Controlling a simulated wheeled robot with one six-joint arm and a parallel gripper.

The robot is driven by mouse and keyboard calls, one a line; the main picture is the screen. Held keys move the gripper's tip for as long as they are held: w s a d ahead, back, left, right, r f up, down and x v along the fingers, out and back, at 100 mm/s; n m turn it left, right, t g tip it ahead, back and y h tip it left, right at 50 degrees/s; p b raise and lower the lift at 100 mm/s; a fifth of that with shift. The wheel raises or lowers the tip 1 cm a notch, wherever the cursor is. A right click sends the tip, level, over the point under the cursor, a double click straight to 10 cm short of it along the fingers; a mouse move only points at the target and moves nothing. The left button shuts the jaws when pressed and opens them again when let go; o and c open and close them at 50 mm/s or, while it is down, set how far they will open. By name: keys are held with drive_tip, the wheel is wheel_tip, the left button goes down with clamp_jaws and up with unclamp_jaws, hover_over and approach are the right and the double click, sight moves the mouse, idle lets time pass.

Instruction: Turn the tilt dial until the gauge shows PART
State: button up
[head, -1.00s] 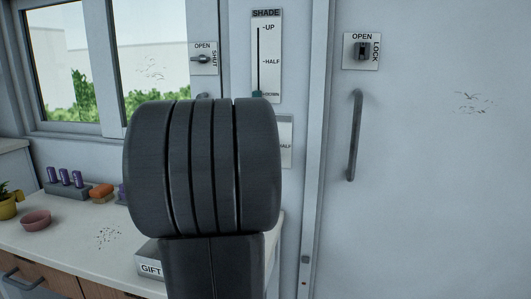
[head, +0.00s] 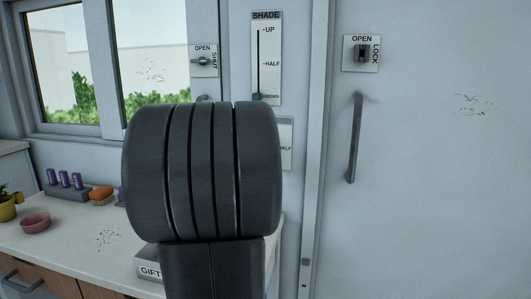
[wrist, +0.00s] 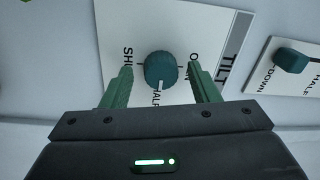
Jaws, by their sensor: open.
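The tilt dial (wrist: 160,70) is a round teal knob on a white plate (wrist: 112,25) marked TILT, with SHUT, HALF and OPEN around the knob. My gripper (wrist: 159,74) is open, with one green finger on each side of the dial and a visible gap to it on both sides in the wrist view. In the head view my arm hides the dial; only the right edge of its plate (head: 286,157) shows, with part of HALF. I see no gauge reading PART in either view.
The shade slider plate (head: 266,45) is above, its teal knob (head: 257,97) at DOWN; the slider also shows right of the dial in the wrist view (wrist: 291,60). A door with a handle (head: 354,140) and lock switch (head: 361,53) stands at right. A counter (head: 75,222) is at left.

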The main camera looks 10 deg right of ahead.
drive_tip(key=p+v, duration=0.2)
drive_tip(key=v, duration=1.1)
drive_tip(key=shift+s, duration=0.3)
drive_tip(key=shift+a, duration=0.15)
drive_tip(key=b+x, duration=0.2)
drive_tip(key=x, duration=1.1)
drive_tip(key=shift+w, duration=0.4)
